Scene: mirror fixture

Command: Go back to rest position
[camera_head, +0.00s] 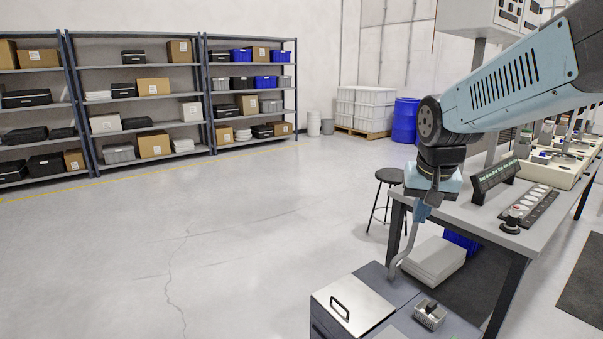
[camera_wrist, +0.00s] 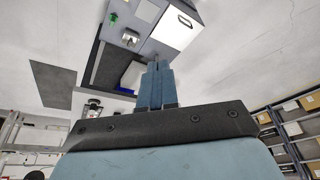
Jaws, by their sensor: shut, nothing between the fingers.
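My gripper (camera_head: 422,212) hangs from my blue arm, pointing down, at the left end of the workbench. Its fingers are closed together with nothing visible between them; they also show in the wrist view (camera_wrist: 157,72). A grey curved rod (camera_head: 404,252) rises from the grey cabinet (camera_head: 375,272) to just below my fingertips in the head view. I cannot tell whether the fingertips touch the rod. The cabinet top carries a pale panel with a dark handle (camera_head: 340,309) and a small grey block (camera_head: 429,315). The panel also shows in the wrist view (camera_wrist: 176,27).
The workbench (camera_head: 478,223) with a button panel (camera_head: 529,208) and a dark labelled strip (camera_head: 495,179) stands at the right. A black stool (camera_head: 389,176) stands behind it. Shelves (camera_head: 139,99) line the back left. The floor (camera_head: 200,240) at the left is clear.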

